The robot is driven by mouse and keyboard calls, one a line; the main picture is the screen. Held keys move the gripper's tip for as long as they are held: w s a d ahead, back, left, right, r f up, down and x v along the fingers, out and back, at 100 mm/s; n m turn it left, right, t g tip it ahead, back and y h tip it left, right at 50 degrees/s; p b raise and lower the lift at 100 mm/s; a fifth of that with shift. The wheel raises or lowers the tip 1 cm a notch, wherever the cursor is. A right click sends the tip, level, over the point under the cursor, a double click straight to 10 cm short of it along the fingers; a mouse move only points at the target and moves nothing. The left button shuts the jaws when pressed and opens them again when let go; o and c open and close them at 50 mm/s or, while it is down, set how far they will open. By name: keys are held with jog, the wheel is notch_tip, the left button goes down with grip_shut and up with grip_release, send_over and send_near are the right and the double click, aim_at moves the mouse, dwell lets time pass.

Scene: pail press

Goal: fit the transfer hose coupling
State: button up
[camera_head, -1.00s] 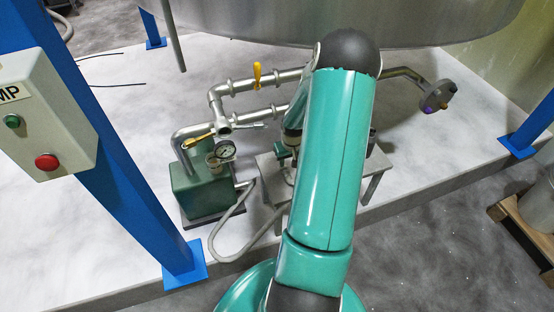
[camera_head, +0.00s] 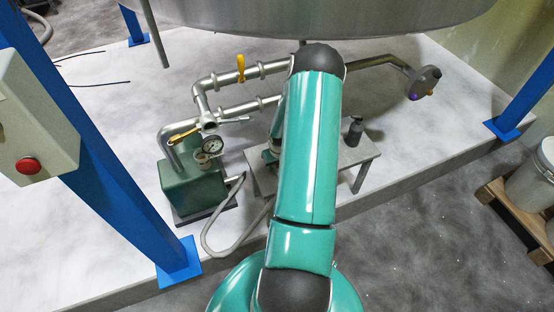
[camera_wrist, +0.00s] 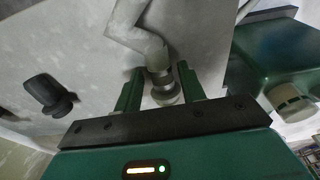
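A grey transfer hose (camera_head: 215,232) runs in a loop from the green pump (camera_head: 193,188) toward a small metal stand (camera_head: 345,156). In the wrist view the hose (camera_wrist: 140,38) bends down to its ribbed metal coupling (camera_wrist: 163,90). My gripper (camera_wrist: 160,78) has its two green fingers apart, one on each side of the coupling. A narrow gap shows on the left; contact on the right is unclear. In the head view my arm hides most of the gripper and the coupling. The pump's short beige port (camera_head: 203,158) also shows in the wrist view (camera_wrist: 285,98).
A dark bottle-like object (camera_head: 354,131) stands on the stand, also seen in the wrist view (camera_wrist: 48,94). A blue post (camera_head: 110,165) stands left; a large tank (camera_head: 300,18) hangs above.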

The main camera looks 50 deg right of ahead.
aim_at(276, 165)
jog(key=shift+w, duration=0.1)
jog(key=c, duration=0.9)
jog(key=shift+o, duration=0.2)
jog(key=shift+r, duration=2.5)
